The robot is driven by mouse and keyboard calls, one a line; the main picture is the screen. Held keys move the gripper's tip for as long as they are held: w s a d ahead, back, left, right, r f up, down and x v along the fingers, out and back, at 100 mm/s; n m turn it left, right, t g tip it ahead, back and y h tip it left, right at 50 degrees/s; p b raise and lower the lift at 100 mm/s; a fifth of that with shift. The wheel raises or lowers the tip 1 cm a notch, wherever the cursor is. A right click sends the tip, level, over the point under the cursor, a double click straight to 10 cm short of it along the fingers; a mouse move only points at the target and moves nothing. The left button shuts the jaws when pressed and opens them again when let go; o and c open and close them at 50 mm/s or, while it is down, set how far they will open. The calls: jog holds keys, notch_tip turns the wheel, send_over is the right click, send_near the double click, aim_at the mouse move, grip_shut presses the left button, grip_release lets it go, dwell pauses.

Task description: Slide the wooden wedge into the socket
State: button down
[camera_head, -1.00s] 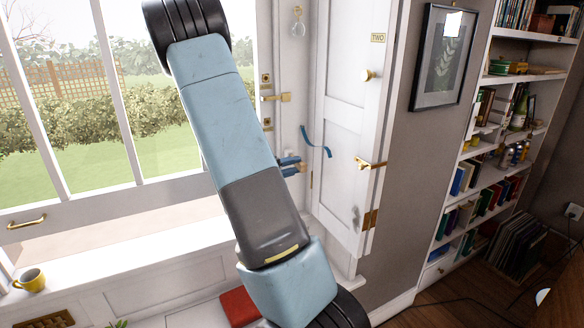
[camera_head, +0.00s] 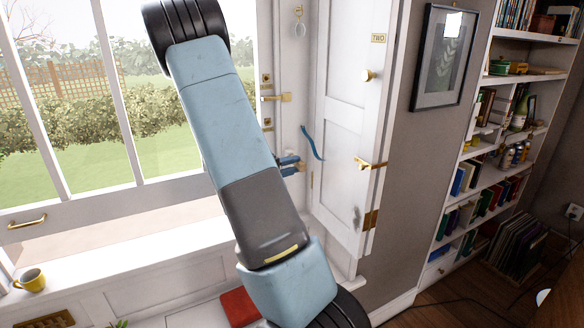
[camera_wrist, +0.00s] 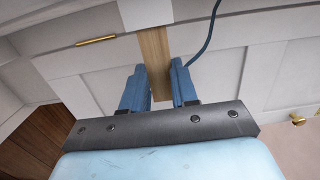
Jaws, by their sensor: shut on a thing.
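My gripper (camera_wrist: 157,78) shows in the wrist view as two blue fingers, one on each side of the wooden wedge (camera_wrist: 154,50). The wedge is a pale brown flat strip, held between the fingers. Its far end meets a white block (camera_wrist: 145,13) at the top of the wrist view; I cannot tell whether it enters it or which part is the socket. In the head view my gripper (camera_head: 289,164) is small, beside the white window frame, partly behind my arm. The wedge is not clear there.
A blue cord (camera_wrist: 212,30) hangs right of the fingers; it also shows in the head view (camera_head: 312,143). The open white shutter (camera_head: 343,140) with brass fittings stands just right. A clear pendant (camera_head: 299,29) hangs above. A yellow mug (camera_head: 32,281) stands on the sill.

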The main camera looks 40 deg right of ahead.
jog(key=shift+w+d, duration=0.25)
jog(key=shift+w, duration=0.85)
jog(key=c, duration=0.8)
grip_release()
jog(key=shift+w+a, duration=0.25)
jog(key=shift+a, duration=1)
jog(key=shift+w+a, duration=0.2)
jog(key=shift+a, duration=1)
jog(key=shift+w+a, duration=0.25)
jog(key=shift+a, duration=1)
